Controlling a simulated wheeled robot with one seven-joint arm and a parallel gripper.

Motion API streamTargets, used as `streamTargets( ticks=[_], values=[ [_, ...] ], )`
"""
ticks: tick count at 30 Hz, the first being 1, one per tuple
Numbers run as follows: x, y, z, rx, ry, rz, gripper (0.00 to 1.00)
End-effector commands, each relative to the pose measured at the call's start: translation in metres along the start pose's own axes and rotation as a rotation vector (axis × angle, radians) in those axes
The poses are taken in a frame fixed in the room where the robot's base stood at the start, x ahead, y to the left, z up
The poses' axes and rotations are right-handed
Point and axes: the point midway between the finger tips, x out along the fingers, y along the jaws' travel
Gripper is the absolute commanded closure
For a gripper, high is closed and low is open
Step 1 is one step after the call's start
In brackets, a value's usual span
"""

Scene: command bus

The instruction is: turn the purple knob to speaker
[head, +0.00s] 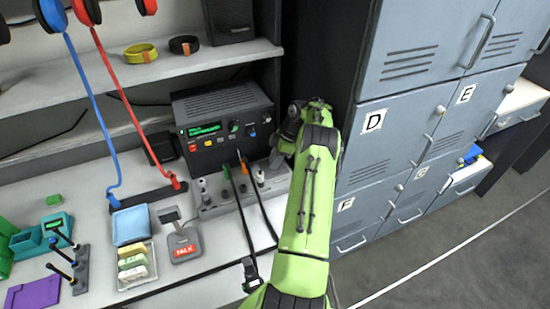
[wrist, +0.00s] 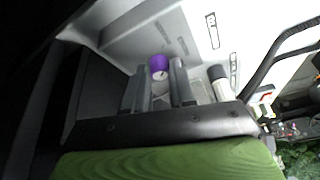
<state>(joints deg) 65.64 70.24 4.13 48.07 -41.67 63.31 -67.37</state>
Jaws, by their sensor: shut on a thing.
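The purple knob (wrist: 158,63) stands on a pale grey panel (wrist: 140,20) in the wrist view, with a small white mark on its end. The two grey fingers of my gripper (wrist: 158,74) are on either side of it, shut on it. In the head view my green arm reaches to the right end of the grey switch panel (head: 225,205), below the black radio. There the arm hides the purple knob and the fingertips cannot be made out. The small labels beside the knob are too blurred to read, so its setting cannot be told.
A black knob with a white end (wrist: 217,74) stands just right of my fingers. The radio (head: 220,122) with its green display is behind the panel. Black cables (head: 262,205) hang in front. Grey lockers (head: 395,125) stand close to the right of my arm.

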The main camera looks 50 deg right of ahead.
Motion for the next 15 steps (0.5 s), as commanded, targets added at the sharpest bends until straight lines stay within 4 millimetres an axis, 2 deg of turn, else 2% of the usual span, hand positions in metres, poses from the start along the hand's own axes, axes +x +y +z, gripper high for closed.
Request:
streamTargets(
  ticks=[12, 13, 15],
  values=[
    [0.0002, -0.0004, 0.0004, -0.004, -0.001, -0.004, 1.00],
    [0.0002, -0.0004, 0.0004, -0.004, -0.001, -0.004, 0.72],
    [0.0002, -0.0003, 0.0003, -0.004, -0.001, -0.004, 0.62]
  ],
)
